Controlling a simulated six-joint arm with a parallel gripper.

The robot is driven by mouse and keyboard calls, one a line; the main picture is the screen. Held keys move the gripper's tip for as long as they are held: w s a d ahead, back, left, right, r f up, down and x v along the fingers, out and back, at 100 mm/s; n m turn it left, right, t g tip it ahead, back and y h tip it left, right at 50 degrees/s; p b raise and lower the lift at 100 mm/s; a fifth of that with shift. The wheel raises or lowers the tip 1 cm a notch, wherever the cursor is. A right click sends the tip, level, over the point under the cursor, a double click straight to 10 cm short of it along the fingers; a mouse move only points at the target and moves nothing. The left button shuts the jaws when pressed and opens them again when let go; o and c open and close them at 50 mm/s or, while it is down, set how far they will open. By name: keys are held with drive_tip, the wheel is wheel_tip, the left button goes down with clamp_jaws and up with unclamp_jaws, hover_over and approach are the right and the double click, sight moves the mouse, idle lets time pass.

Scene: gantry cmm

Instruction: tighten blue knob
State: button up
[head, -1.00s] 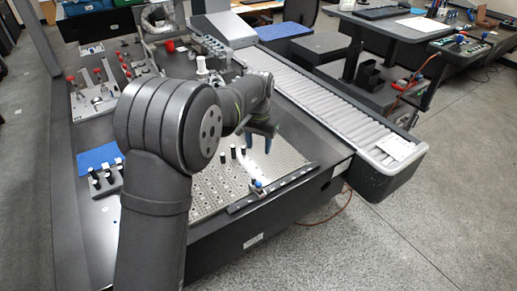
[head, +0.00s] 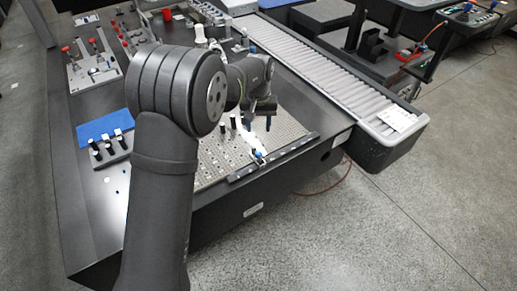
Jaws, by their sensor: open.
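The blue knob (head: 257,154) is small and sits at the front edge of the perforated metal plate (head: 215,165), on a dark bar (head: 285,160). My gripper (head: 258,122) is above the plate, behind the knob in the picture and apart from it. Its dark body is seen from the side and a finger points down. The fingers are small here, and the gap between them is hard to see. Nothing shows held in it.
Several black posts (head: 233,121) stand on the plate close to my gripper. A roller conveyor (head: 330,80) runs along the right. A rack of black-and-white pegs (head: 110,150) and a blue mat (head: 104,126) lie at the left.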

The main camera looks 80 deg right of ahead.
sight(258, 152)
wheel_tip(258, 152, down, 13)
drive_tip(key=shift+r, duration=0.2)
clamp_jaws()
